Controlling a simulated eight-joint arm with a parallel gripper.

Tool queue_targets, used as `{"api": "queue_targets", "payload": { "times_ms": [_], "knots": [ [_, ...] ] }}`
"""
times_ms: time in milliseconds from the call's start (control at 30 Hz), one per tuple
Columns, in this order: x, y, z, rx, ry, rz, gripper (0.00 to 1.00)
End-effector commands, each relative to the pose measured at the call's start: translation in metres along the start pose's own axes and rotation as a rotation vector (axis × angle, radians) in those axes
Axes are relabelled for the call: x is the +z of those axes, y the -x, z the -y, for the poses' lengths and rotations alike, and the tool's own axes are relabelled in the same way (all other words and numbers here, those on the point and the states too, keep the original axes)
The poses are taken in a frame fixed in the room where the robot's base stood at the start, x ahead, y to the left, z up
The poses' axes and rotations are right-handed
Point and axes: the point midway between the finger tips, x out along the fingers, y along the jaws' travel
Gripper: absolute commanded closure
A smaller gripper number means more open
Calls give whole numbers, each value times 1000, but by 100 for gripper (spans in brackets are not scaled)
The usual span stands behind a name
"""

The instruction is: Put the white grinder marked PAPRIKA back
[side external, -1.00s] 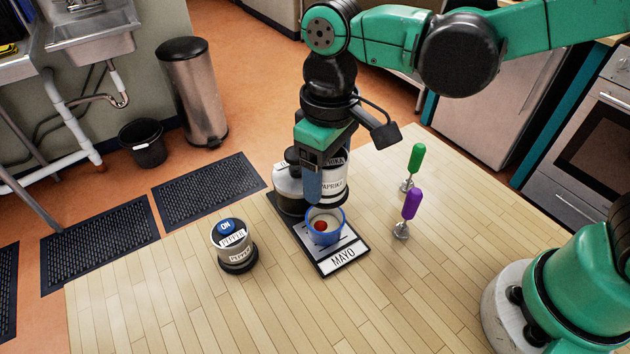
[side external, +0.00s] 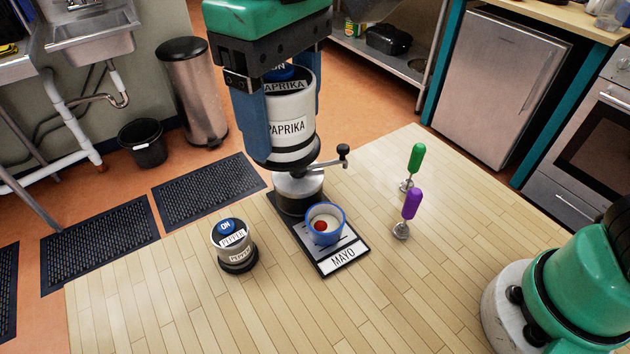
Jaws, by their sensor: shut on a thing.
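The white grinder marked PAPRIKA (side external: 290,128) is upright, with black bands and a blue top marked ON partly hidden under my gripper. My gripper (side external: 289,138) is shut on it, one blue finger on each side, and holds it raised clear of the table. I cannot tell how far apart those two are. A similar grinder marked PEPPER (side external: 236,254), also with a blue ON top, stands on the table at left.
A blue cup (side external: 312,234) with something red inside stands on a black-edged board marked MAYO (side external: 342,260), in front of the crank device. A green-handled tool (side external: 415,160) and a purple-handled tool (side external: 411,207) stand to the right. The front of the wooden table (side external: 330,325) is clear.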

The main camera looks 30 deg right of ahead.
Motion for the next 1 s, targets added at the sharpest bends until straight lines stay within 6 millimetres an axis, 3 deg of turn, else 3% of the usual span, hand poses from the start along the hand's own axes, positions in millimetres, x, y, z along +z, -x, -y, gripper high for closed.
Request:
{"api": "queue_targets", "payload": {
  "times_ms": [100,300,467,1000],
  "knots": [
    [11,-10,41,0,8,0,100],
    [25,-21,76,1,-1,0,100],
    [27,-45,80,1,-6,0,100],
    [27,-166,79,0,-5,-1,100]
  ]
}}
